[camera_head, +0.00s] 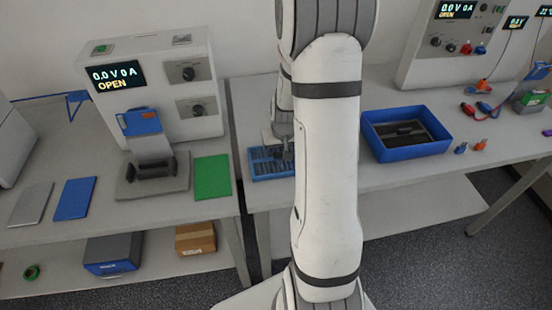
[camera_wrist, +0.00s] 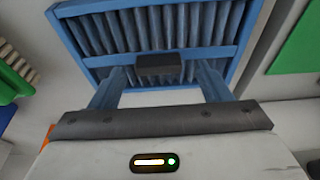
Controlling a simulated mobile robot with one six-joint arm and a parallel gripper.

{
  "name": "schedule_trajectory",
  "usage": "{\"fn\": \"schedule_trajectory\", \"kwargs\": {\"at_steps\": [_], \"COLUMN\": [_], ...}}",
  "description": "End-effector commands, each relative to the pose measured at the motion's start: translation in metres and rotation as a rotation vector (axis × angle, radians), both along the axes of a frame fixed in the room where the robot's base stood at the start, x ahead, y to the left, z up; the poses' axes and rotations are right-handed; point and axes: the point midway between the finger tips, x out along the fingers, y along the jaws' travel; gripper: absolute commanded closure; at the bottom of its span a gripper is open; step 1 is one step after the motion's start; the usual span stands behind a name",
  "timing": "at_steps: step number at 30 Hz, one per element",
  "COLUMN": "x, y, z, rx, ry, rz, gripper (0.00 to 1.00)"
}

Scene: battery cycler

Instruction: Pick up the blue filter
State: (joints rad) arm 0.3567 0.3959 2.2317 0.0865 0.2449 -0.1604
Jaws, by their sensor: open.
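The blue filter (camera_head: 262,169) has a blue frame and grey pleats. It is on the right bench, partly hidden by my arm in the head view. In the wrist view the filter (camera_wrist: 150,52) fills the upper middle, with a dark block, like a handle, (camera_wrist: 160,66) at its lower middle bar. My gripper (camera_wrist: 160,78) is open, its two fingers spread on either side of the dark block and close to the filter frame. I cannot tell whether they touch it. In the head view the gripper is mostly hidden behind my arm.
A blue bin (camera_head: 407,151) with dark contents stands right of my arm. On the left bench are a green plate (camera_head: 212,177), a blue plate (camera_head: 75,198), a grey plate (camera_head: 31,204) and a cycler (camera_head: 150,88) reading OPEN. A green thing (camera_wrist: 300,42) edges the wrist view.

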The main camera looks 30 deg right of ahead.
Motion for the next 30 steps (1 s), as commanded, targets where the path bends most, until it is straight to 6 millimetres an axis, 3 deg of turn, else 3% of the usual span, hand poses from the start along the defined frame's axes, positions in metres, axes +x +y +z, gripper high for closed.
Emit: {"fn": "schedule_trajectory", "kwargs": {"at_steps": [9, 27, 30], "x": [0.0010, 0.0007, 0.0008], "y": [-0.0005, -0.0010, -0.0012], "z": [-0.0043, -0.0040, -0.0039], "rx": [0.000, 0.001, 0.001], "ry": [0.000, 0.000, 0.000], "rz": [0.000, -0.002, -0.002], "gripper": [0.29, 0.78, 0.78]}}
